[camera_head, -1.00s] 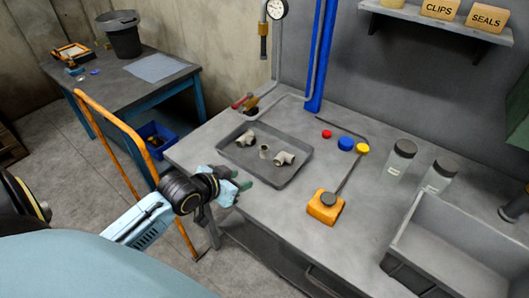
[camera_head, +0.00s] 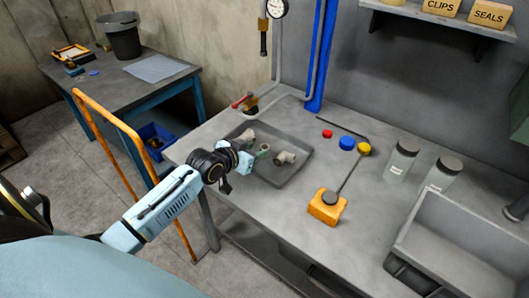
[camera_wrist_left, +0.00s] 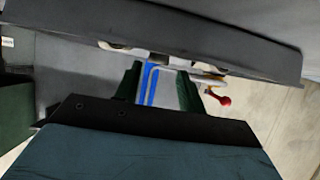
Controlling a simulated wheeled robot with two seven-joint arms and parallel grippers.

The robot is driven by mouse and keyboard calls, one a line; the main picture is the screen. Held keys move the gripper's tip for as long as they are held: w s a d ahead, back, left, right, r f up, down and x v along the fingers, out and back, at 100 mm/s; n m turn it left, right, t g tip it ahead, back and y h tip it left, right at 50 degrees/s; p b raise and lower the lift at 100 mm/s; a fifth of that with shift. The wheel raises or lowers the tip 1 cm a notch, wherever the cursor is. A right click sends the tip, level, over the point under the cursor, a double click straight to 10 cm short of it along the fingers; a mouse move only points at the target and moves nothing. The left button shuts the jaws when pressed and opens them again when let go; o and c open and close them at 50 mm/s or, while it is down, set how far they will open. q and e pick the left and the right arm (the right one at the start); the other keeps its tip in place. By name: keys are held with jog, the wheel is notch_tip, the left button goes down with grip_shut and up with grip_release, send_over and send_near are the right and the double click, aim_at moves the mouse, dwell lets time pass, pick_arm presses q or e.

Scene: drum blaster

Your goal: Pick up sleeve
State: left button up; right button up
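The sleeve (camera_head: 264,147) is the short beige middle fitting in the grey tray (camera_head: 293,172). It stands between a beige elbow-like fitting (camera_head: 247,136) on the left and another beige fitting (camera_head: 285,158) on the right. My left gripper (camera_head: 257,156) is at the tray's near left side, close to the sleeve, and partly hides it. In the left wrist view the dark green fingers (camera_wrist_left: 158,88) are apart, with a clear gap between them. I cannot tell whether they touch the sleeve. My right gripper is not in view.
Two jars (camera_head: 402,158) and a grey bin (camera_head: 462,235) are at the right. An orange rail (camera_head: 130,135) rises left of the arm.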

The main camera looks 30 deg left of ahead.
aim_at(263, 148)
pick_arm(q)
jog(key=b+x, duration=0.1)
jog(key=x, duration=0.3)
jog(key=shift+w+d+f, duration=0.1)
jog(key=shift+d, duration=0.1)
jog(key=shift+c, duration=0.3)
jog(key=c, duration=0.8)
jog(key=shift+o, duration=0.2)
